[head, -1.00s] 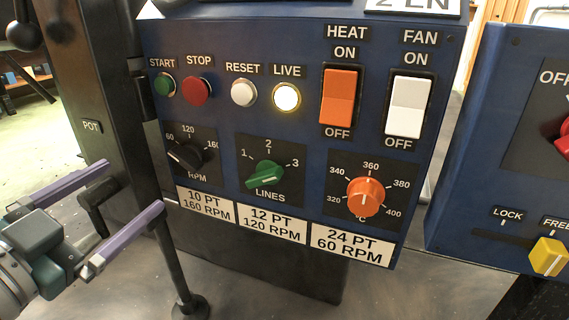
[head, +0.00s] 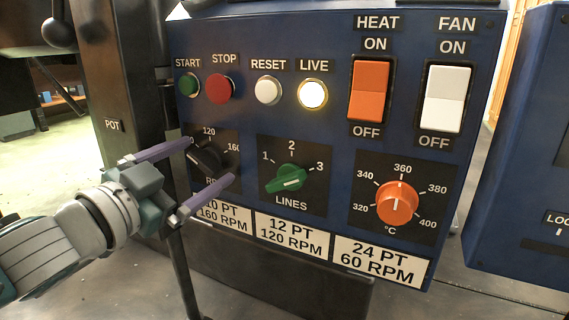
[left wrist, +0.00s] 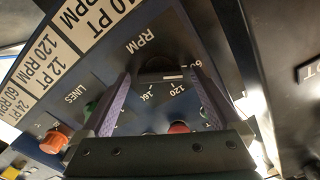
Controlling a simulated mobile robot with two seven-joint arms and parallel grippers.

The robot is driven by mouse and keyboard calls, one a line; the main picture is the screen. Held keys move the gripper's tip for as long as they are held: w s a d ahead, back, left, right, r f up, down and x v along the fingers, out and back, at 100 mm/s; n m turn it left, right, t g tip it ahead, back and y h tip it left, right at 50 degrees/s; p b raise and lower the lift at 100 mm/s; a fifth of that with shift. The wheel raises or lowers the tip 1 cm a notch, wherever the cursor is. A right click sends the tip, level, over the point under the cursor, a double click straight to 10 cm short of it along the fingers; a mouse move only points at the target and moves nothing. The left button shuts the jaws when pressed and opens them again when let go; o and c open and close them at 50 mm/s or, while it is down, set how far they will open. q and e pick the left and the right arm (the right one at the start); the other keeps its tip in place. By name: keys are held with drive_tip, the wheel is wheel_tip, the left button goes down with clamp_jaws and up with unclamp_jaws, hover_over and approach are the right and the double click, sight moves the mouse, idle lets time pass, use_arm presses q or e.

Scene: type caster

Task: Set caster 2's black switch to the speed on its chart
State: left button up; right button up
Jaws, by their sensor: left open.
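The black switch (head: 206,158) is the RPM knob at the left of the blue panel (head: 330,120). Its scale shows 120 and 160 in the head view; the 60 is partly hidden by my finger. The knob also shows in the left wrist view (left wrist: 158,64), with a white mark towards the 60 side. The chart (head: 292,238) reads 10 PT 160 RPM, 12 PT 120 RPM, 24 PT 60 RPM. My left gripper (head: 211,162) is open, its purple fingers spread on either side of the knob, apparently still in front of it. It shows in the left wrist view (left wrist: 157,80). My right gripper is not visible.
A green LINES knob (head: 289,179) and an orange temperature knob (head: 398,204) sit right of the switch. Green START (head: 188,85) and red STOP (head: 221,88) buttons are above. A black post (head: 125,85) stands close at the left. A second blue panel (head: 515,200) stands at the right.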

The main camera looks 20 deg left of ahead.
use_arm(q)
drive_tip(key=shift+c, duration=0.4)
drive_tip(key=c, duration=1.3)
drive_tip(key=shift+m, duration=0.4)
drive_tip(key=shift+m+p, duration=0.3)
drive_tip(key=shift+m, duration=0.7)
drive_tip(key=m, duration=0.2)
drive_tip(key=shift+m, duration=0.3)
drive_tip(key=m, duration=0.3)
drive_tip(key=shift+f, duration=0.15)
drive_tip(key=shift+m, duration=1.7)
